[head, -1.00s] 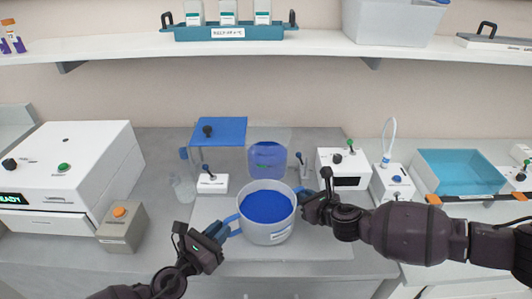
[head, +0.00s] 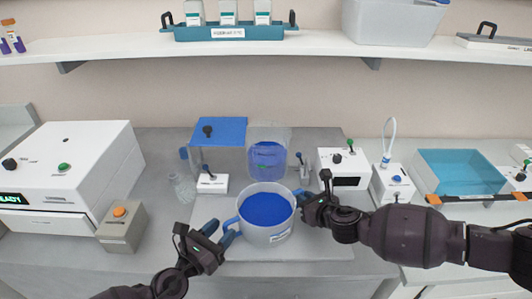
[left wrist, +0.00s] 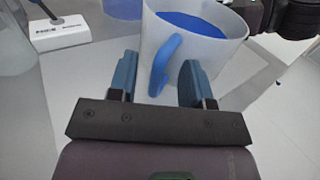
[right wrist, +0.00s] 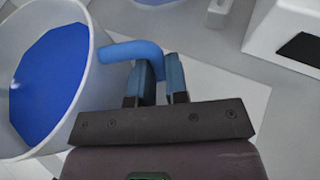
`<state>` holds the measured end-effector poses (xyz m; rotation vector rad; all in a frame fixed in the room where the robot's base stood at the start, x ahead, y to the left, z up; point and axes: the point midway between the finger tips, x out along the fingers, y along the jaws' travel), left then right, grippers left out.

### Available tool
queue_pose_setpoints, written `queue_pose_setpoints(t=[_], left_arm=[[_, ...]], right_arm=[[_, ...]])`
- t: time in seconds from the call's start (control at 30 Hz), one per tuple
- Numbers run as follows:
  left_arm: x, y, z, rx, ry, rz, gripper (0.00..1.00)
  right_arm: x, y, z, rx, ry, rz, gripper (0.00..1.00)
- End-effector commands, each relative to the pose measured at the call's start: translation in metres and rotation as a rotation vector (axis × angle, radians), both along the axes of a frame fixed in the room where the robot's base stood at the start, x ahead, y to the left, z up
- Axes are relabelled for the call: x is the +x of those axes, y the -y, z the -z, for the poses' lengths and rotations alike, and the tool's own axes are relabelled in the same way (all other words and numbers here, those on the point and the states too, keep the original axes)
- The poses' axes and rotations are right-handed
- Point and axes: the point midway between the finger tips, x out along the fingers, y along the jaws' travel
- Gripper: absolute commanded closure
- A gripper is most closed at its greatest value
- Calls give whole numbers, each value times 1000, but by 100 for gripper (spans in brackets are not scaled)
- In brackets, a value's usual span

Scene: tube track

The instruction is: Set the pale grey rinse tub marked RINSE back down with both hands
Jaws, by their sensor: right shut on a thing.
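The pale grey rinse tub (head: 266,236), filled with blue, is upright over the pale mat on the counter's front middle; I cannot tell if its base touches. Its front label is too small to read. My left gripper (head: 222,234) is open at the tub's left handle (head: 231,222). In the left wrist view, that blue handle (left wrist: 163,66) stands between the spread fingers (left wrist: 154,80), with gaps on both sides. My right gripper (head: 306,197) is shut on the right handle, which shows in the right wrist view (right wrist: 130,50) with its end between the fingers (right wrist: 160,78).
A clear vessel with blue liquid (head: 267,158) stands behind the tub. A blue-topped stand (head: 219,131) and a glass flask (head: 182,187) are left of it. A grey box with an orange button (head: 121,228) is further left; white devices (head: 343,168) stand right.

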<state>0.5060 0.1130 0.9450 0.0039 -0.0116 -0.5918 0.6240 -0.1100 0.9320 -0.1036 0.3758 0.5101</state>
Motion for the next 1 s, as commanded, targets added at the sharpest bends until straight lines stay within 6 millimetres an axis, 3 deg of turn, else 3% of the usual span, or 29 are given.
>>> queue_pose_setpoints(t=[0.37,0.8,1.0], left_arm=[[-10,-8,2,4,-4,-1,55],[-76,-52,2,3,-4,0,55],[-94,-64,2,2,-3,0,55]], right_arm=[[3,0,-4,7,4,4,100],[3,0,-4,7,4,4,100],[3,0,-4,8,4,4,100]])
